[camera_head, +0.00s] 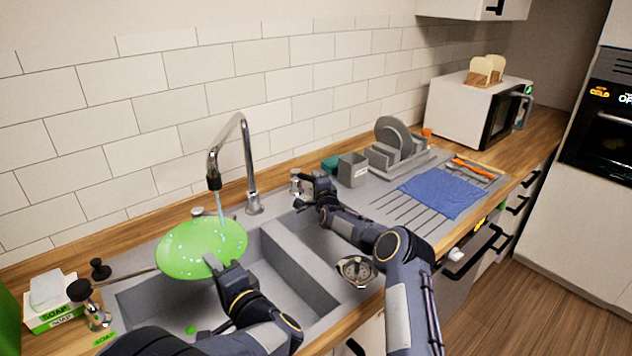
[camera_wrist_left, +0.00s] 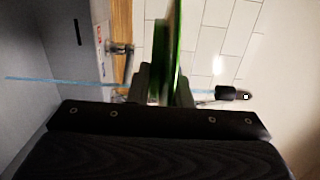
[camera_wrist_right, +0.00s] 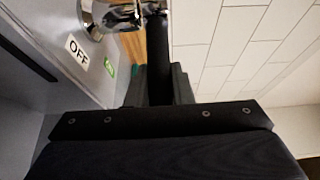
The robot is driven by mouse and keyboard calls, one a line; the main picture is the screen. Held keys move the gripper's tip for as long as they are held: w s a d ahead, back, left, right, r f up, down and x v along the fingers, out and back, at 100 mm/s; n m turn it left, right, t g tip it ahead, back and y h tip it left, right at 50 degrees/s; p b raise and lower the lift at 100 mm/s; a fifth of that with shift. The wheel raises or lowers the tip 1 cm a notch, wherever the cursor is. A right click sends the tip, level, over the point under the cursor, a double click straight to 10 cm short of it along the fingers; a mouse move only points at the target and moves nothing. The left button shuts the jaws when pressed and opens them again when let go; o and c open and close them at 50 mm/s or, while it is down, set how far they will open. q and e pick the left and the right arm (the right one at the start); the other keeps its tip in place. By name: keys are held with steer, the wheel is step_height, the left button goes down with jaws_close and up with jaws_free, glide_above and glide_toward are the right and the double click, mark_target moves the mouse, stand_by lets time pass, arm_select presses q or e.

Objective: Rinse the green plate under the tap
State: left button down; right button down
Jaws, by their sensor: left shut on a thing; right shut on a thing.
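The green plate (camera_head: 200,247) is tilted under the tap (camera_head: 245,160), above the left basin. White specks show on its face. A thin blue stream of water (camera_head: 221,230) runs from the spout onto it. My left gripper (camera_head: 224,270) is shut on the plate's near edge; the left wrist view shows the plate edge-on (camera_wrist_left: 173,45) between the fingers. My right gripper (camera_head: 318,190) is behind the right basin, at a metal tap fitting (camera_head: 296,186). In the right wrist view its fingers are shut on a black handle (camera_wrist_right: 158,55), beside an OFF label (camera_wrist_right: 76,50).
A dish rack (camera_head: 395,150) and blue cloth (camera_head: 440,194) lie to the right, with a microwave (camera_head: 470,110) beyond.

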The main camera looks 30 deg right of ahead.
steer(key=shift+a, duration=0.1)
steer(key=shift+a+h, duration=0.15)
steer(key=shift+h, duration=0.15)
steer(key=shift+s+a+m+g+h, duration=0.2)
steer(key=shift+m+g+h, duration=0.1)
steer(key=shift+m+h, duration=0.35)
steer(key=c, duration=1.3)
jaws_free()
steer(key=v, duration=1.2)
steer(key=shift+f, duration=0.1)
